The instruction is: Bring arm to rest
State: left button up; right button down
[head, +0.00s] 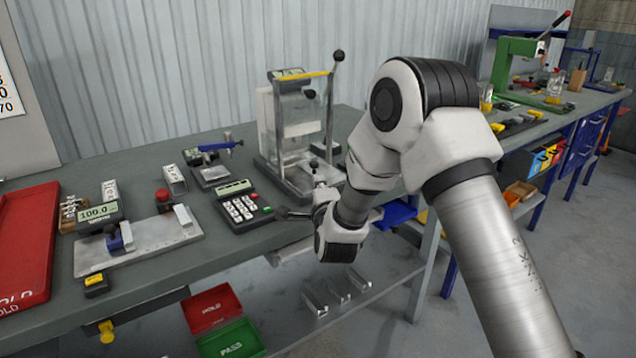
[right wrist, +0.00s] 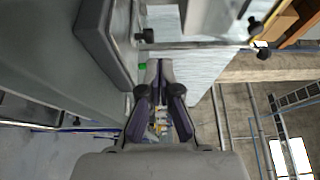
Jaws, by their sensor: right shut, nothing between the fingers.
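My right arm reaches in from the right in the head view, bent high and then down to the table's front edge. My right gripper (head: 286,212) is partly hidden by my own wrist; its dark fingers point left beside the keypad device (head: 241,207). In the right wrist view the gripper (right wrist: 160,66) has its fingertips together with nothing between them. My left gripper is not in view.
A clear-guarded press (head: 300,130) stands behind my wrist. A measuring fixture (head: 140,240) and a red tray (head: 28,240) are to the left. Red (head: 212,307) and green (head: 231,340) bins sit below the table (head: 170,274). Floor at lower right is clear.

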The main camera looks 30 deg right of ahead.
jog(key=s+a+f+n+g+y+p, duration=0.1)
jog(key=s+a+f+n+g+p, duration=0.15)
jog(key=s+f, duration=0.55)
jog(key=s+a+f+n+g+y+p, duration=0.1)
jog(key=s+a+f+n+g+y, duration=0.15)
jog(key=s+f, duration=0.55)
jog(key=s+a+f+n+g+y+p, duration=0.15)
jog(key=s+f+g, duration=0.3)
jog(key=f, duration=0.65)
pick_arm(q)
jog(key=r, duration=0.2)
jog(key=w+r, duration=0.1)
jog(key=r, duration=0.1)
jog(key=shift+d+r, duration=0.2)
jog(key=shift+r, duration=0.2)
pick_arm(e)
jog(key=s+a+f+n+g+y, duration=0.1)
jog(key=s+a+f+n+g, duration=0.1)
jog(key=s+n, duration=0.5)
jog(key=s+a+f+n+g, duration=0.2)
jog(key=s+f+n+g, duration=0.2)
jog(key=s+n, duration=0.4)
jog(key=s+g, duration=0.1)
jog(key=s, duration=0.4)
jog(key=shift+s+y, duration=0.15)
jog(key=shift+y, duration=0.25)
jog(key=shift+a+f+g, duration=0.1)
jog(key=shift+a+g, duration=0.05)
jog(key=shift+g, duration=0.1)
